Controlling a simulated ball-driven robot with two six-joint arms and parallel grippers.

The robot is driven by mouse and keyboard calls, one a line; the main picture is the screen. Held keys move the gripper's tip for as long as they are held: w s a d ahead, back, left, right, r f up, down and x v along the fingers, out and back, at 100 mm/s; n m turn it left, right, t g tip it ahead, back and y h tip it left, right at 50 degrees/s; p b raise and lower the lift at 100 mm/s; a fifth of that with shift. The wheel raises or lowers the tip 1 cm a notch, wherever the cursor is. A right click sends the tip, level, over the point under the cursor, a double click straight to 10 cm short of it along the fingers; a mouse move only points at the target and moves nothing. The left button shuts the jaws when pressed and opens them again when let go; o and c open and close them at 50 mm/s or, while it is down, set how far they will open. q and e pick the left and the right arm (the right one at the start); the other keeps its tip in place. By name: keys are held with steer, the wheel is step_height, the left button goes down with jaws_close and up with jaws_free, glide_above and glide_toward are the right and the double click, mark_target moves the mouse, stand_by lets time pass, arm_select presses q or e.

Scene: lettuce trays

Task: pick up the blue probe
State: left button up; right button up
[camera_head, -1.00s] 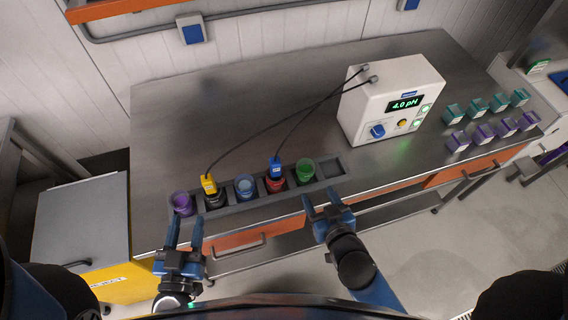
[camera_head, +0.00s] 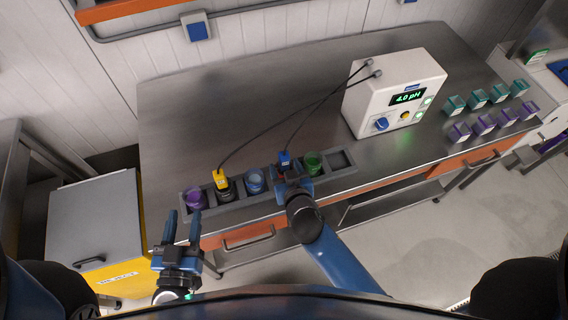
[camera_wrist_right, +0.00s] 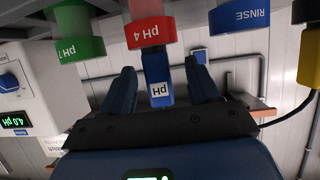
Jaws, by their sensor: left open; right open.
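The blue probe (camera_head: 284,157) stands in the red pH 4 cup, mostly hidden by my right gripper in the head view. In the right wrist view the blue probe (camera_wrist_right: 158,72), with a white pH label, sits between the two open fingers of my right gripper (camera_wrist_right: 160,66), with a gap on each side. The red cup (camera_wrist_right: 147,28) is just beyond the fingertips there. In the head view my right gripper (camera_head: 290,173) is at the rack's front side. My left gripper (camera_head: 182,220) is open and empty, in front of the purple cup.
The grey rack (camera_head: 340,160) also holds a purple cup (camera_head: 195,198), a blue rinse cup (camera_head: 255,181), a green cup (camera_head: 313,163) and a yellow probe (camera_head: 219,178). Cables run to the white pH meter (camera_head: 385,95). Small teal and purple containers stand at the right.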

mark_target(286, 165)
steer(key=shift+w+p, duration=0.3)
steer(key=shift+w, duration=0.15)
steer(key=p+x, duration=0.1)
steer(key=x, duration=0.2)
steer(key=shift+d, duration=0.1)
steer(key=shift+w+f, duration=0.25)
steer(key=shift+w, duration=0.2)
steer(key=shift+s, duration=0.1)
steer(key=shift+c, duration=1)
jaws_close()
steer(key=shift+r, duration=0.2)
